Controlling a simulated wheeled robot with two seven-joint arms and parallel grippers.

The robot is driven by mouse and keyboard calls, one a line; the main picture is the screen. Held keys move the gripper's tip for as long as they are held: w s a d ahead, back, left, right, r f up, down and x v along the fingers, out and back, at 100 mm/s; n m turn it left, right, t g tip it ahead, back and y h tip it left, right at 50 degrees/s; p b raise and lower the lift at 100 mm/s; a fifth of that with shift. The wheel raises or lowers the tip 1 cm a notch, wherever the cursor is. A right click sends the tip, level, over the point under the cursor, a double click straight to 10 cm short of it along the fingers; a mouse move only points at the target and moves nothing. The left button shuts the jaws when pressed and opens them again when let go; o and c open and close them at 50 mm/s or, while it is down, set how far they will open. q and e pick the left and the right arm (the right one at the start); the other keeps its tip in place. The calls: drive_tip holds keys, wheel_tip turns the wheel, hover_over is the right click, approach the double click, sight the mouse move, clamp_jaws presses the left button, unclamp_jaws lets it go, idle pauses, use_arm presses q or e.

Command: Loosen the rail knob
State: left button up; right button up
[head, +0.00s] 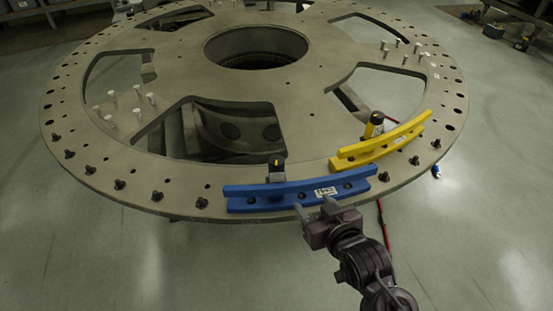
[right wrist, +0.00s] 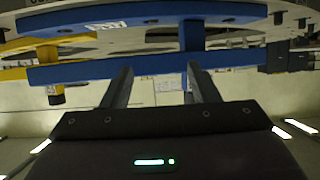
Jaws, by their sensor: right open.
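A blue curved rail (head: 300,191) lies on the near rim of the round turret plate (head: 120,182). A dark knob with a yellow mark (head: 276,171) stands at the blue rail's far side. A yellow rail (head: 380,142) to its right has a yellow knob with a black top (head: 374,124). My right gripper (head: 316,210) is open and empty at the blue rail's near edge, right of and nearer than the dark knob. In the right wrist view, the blue rail (right wrist: 100,72) crosses beyond the open fingers (right wrist: 160,82); contact cannot be told. My left gripper is not in view.
Several dark bolts (head: 119,184) stand along the plate rim, and pale bolts (head: 137,113) stand further in. The plate has large cut-outs and a central hole (head: 257,47). A red cable (head: 383,225) hangs right of my right arm. The floor (head: 480,215) at right is mostly clear.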

sight(281, 168)
drive_tip(key=a+r+t+y, duration=0.1)
drive_tip(key=w+a+r+n+t+y, duration=0.1)
drive_tip(key=a+r, duration=0.1)
drive_tip(key=w+a+r+t+y, duration=0.1)
drive_tip(key=a, duration=0.1)
drive_tip(key=shift+r+t+y, duration=0.3)
drive_tip(key=shift+r, duration=0.1)
drive_tip(key=shift+w+a+r, duration=0.1)
drive_tip(key=shift+a+r, duration=0.05)
drive_tip(key=shift+a, duration=0.05)
drive_tip(key=p+x, duration=0.2)
drive_tip(key=x, duration=0.5)
drive_tip(key=shift+w+a, duration=0.1)
drive_tip(key=shift+w, duration=0.05)
drive_tip(key=c, duration=1)
drive_tip(key=shift+o, duration=0.2)
drive_tip(key=shift+n+g+y, duration=0.5)
drive_tip(key=shift+n+y, duration=0.5)
drive_tip(key=shift+y, duration=0.1)
drive_tip(key=o, duration=1)
drive_tip(key=shift+c, duration=0.2)
